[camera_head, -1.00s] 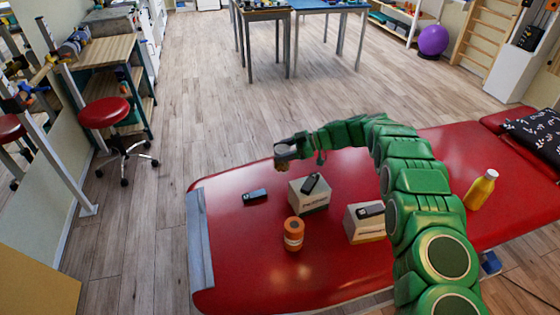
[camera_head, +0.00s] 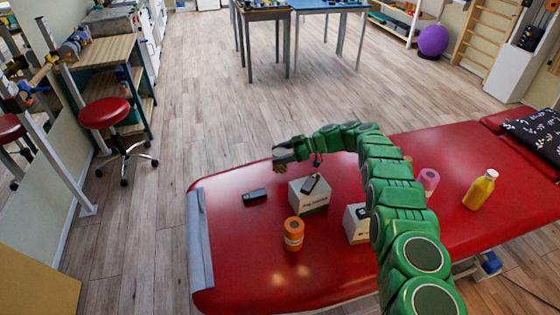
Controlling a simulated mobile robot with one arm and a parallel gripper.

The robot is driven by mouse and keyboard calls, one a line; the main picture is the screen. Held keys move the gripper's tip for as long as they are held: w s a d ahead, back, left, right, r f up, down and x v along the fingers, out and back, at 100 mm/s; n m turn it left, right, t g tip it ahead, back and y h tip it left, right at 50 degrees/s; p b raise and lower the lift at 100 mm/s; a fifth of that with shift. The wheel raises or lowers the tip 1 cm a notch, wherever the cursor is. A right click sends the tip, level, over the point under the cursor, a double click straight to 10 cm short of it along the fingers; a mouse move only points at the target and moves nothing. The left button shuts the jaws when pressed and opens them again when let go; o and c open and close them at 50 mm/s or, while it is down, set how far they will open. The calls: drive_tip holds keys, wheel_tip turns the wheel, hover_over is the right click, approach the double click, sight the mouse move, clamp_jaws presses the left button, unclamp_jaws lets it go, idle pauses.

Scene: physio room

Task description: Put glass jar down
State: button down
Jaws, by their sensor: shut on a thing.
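My gripper (camera_head: 283,158) is at the end of the green arm, over the far left edge of the red treatment table (camera_head: 240,265). It is shut on a small jar with a pale round top, the glass jar (camera_head: 280,152). The jar is small in this view and partly hidden by the gripper. I cannot tell whether it touches the table or hangs just above it.
A black device (camera_head: 255,195), a box (camera_head: 309,197) with a dark device on it, an orange roll (camera_head: 293,233), another box (camera_head: 355,225), a pink roll (camera_head: 429,180) and a yellow bottle (camera_head: 481,189) stand on the table. Its front left is clear.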

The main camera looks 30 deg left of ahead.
drive_tip(key=shift+a+f, duration=0.1)
drive_tip(key=shift+f, duration=1.5)
drive_tip(key=shift+f, duration=0.15)
drive_tip(key=shift+c, duration=1.1)
unclamp_jaws()
drive_tip(key=shift+w, duration=0.1)
drive_tip(key=v, duration=1.2)
